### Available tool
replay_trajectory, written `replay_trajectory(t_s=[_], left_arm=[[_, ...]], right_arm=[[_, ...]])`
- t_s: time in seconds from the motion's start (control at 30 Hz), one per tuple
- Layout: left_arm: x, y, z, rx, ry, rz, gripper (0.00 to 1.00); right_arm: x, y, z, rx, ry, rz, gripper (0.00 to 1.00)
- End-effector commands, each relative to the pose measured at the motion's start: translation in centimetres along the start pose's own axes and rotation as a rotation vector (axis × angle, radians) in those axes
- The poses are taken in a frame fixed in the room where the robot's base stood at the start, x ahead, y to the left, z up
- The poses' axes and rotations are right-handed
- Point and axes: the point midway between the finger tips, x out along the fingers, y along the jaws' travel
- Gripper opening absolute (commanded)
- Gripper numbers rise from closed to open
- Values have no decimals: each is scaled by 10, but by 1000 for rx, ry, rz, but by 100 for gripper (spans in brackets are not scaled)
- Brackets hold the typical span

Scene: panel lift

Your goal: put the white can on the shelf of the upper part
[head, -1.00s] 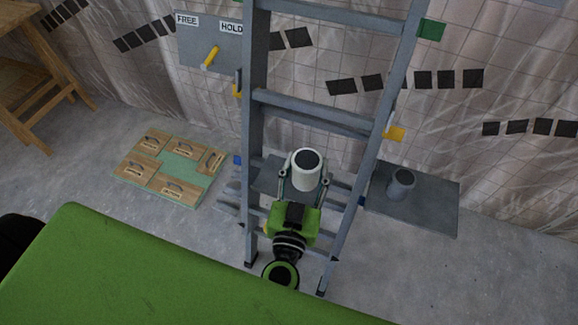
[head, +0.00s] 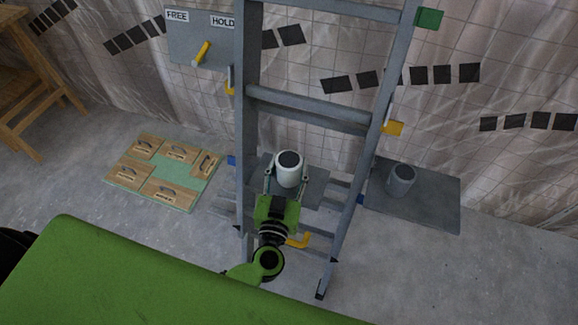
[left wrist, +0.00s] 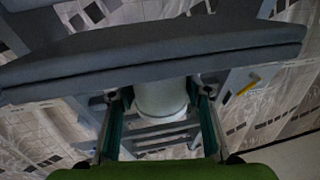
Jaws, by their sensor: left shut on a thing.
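The white can (head: 288,174), with a dark top, stands upright between the fingers of my left gripper (head: 287,180) in the head view. The gripper is shut on it. The can also shows in the left wrist view (left wrist: 160,98), between the two fingers (left wrist: 162,115). In the head view a grey shelf plate (head: 316,188) lies around and below the can, between the rails of the grey ladder-like frame (head: 246,130). I cannot tell whether the can touches this plate. My right gripper is not in view.
A grey can (head: 401,180) stands on a grey plate (head: 436,205) right of the frame. A FREE/HOLD panel has a yellow lever (head: 202,53). A crossbar (left wrist: 150,60) spans the left wrist view. A yellow handle (head: 299,241) is beside my arm. Wooden-backed floats (head: 165,172) lie left.

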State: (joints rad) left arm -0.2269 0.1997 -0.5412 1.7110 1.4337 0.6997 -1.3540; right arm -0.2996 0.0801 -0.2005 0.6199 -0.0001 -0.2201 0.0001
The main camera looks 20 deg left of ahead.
Motion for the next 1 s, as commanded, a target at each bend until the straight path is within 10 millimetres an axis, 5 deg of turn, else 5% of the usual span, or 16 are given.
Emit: replay_trajectory(t_s=[0.17,0.2,0.27,0.67,1.0], left_arm=[[0,0,2,0,1,0,17],[0,0,3,0,0,0,50],[0,0,3,0,0,0,62],[-1,0,-1,0,0,1,62],[-66,0,2,-1,-5,1,62]], right_arm=[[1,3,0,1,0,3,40],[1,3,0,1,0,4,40],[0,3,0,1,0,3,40],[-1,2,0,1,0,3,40],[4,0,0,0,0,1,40]])
